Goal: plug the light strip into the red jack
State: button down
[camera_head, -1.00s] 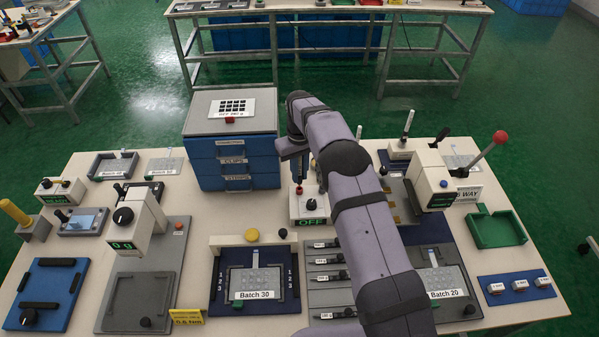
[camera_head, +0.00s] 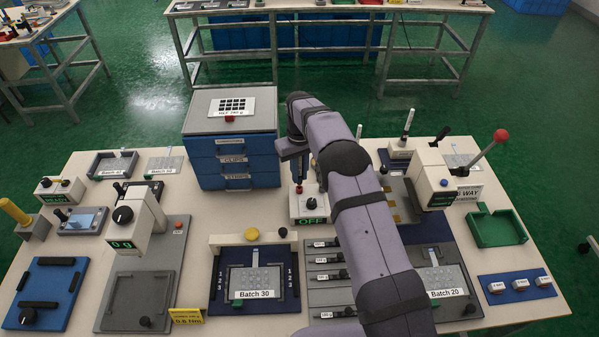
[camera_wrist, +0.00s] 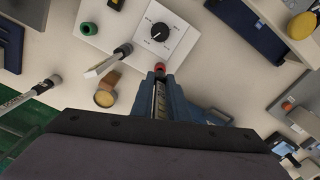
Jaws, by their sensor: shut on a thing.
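The red jack (camera_wrist: 160,67) stands on a white box with a dial (camera_wrist: 160,32). In the head view the red jack (camera_head: 299,189) is on the box with the green OFF display (camera_head: 311,220). My gripper (camera_wrist: 163,78) points down at the red jack, its blue fingers shut on a narrow pale strip (camera_wrist: 159,100), apparently the light strip. The strip's tip is close to the jack; I cannot tell whether it is in it. In the head view my gripper (camera_head: 297,165) is above the box, and my arm hides part of the surroundings.
A blue drawer cabinet (camera_head: 232,150) stands just left of my gripper. A lever-like stick (camera_wrist: 108,62) and a brown, tan-topped knob (camera_wrist: 106,90) are close by on the left in the wrist view. A fixture with a yellow button (camera_head: 252,234) is in front.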

aim_at(300, 176)
jog(key=shift+f+b, duration=0.7)
jog(key=shift+f, duration=0.5)
jog(key=c, duration=1.6)
grip_release()
jog(key=shift+c, duration=0.2)
jog(key=shift+r+b, duration=1.3)
jog(key=shift+r, duration=2.4)
